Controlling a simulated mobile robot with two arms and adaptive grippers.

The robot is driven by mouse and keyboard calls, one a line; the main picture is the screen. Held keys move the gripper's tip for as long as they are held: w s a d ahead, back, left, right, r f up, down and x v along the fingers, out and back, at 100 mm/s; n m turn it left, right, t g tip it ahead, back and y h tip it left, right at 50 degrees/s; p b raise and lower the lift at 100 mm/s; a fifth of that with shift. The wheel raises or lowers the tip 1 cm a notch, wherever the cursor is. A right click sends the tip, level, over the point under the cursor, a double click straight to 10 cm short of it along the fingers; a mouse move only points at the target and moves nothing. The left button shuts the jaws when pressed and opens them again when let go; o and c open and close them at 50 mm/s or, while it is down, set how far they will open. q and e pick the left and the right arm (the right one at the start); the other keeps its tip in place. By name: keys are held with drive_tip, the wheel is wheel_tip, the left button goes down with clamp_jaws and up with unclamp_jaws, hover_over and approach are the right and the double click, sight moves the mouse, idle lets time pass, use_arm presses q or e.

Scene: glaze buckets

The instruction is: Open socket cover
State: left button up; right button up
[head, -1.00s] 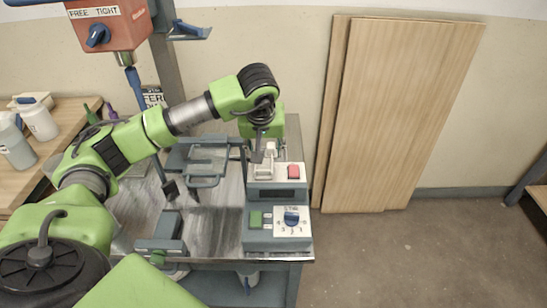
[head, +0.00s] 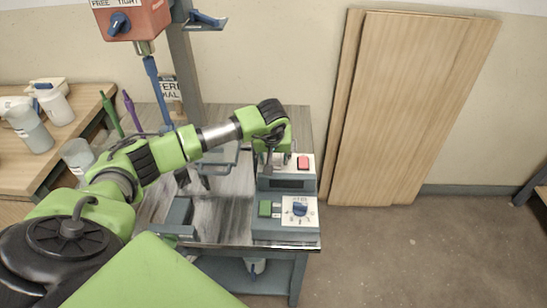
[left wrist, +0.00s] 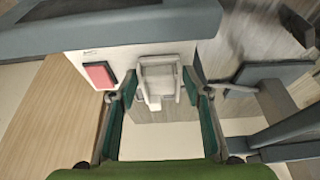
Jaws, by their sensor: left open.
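The socket cover (left wrist: 160,78) is a small pale grey piece on the white panel of a control box (left wrist: 120,58) in the left wrist view. A short light tab shows at its lower edge. I cannot tell whether the cover is shut or partly raised. My left gripper (left wrist: 157,100) is open, its teal fingers on either side of the cover with gaps between. In the head view my left gripper (head: 271,155) points down over the box and largely hides the cover. My right gripper is not in view.
A red button (head: 303,162) sits beside the cover. A lower box with a green button (head: 265,208) and a blue dial (head: 299,208) stands in front. Tall wooden boards (head: 415,110) lean on the wall at right. Bottles (head: 55,105) stand on the left bench (head: 22,178).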

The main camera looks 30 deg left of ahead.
use_arm(q)
drive_tip(key=shift+c, duration=0.3)
clamp_jaws()
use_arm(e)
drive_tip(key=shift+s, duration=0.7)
